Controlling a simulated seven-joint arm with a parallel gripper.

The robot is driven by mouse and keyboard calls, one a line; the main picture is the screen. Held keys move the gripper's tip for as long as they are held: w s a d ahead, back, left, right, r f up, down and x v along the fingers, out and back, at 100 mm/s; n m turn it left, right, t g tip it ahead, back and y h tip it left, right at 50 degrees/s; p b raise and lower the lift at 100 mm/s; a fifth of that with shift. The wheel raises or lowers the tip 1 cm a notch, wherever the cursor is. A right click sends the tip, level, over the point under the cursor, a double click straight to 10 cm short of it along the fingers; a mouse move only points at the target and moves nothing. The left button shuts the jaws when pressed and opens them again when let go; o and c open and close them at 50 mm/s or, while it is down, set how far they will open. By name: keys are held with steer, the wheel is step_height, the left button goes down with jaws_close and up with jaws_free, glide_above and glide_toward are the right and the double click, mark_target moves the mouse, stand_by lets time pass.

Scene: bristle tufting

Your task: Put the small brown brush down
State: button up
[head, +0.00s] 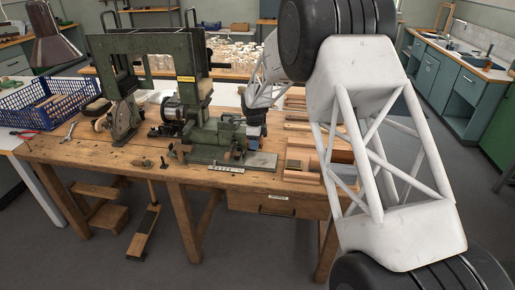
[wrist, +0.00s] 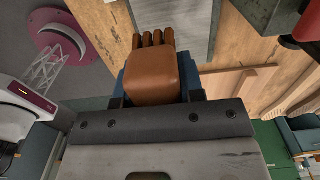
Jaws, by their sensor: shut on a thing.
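The small brown brush (wrist: 152,78) is a rounded brown block with several short brown stubs along its far end. My gripper (wrist: 154,84) is shut on it, with dark blue finger parts on both sides, in the wrist view. In the head view my gripper (head: 255,126) is over the wooden workbench (head: 105,158), just right of the green vise-like machine (head: 215,138). The brush cannot be made out clearly there. A grey metal plate (wrist: 186,22) shows beyond the brush in the wrist view. Whether the brush touches anything below cannot be told.
Wooden strips and blocks (head: 300,160) lie right of my gripper. A tall green press (head: 150,70) stands left, behind the vise-like machine. A blue crate (head: 45,105), a wrench (head: 69,132) and red-handled pliers (head: 25,134) are at far left. The bench's front left is mostly clear.

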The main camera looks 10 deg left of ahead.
steer(key=r, duration=0.1)
glide_above(302, 153)
steer(key=shift+s, duration=0.15)
stand_by(0.5)
steer(key=shift+f, duration=3.1)
steer(key=shift+f, duration=0.1)
steer(key=shift+f, duration=1.75)
steer(key=shift+f, duration=0.1)
steer(key=o, duration=1.1)
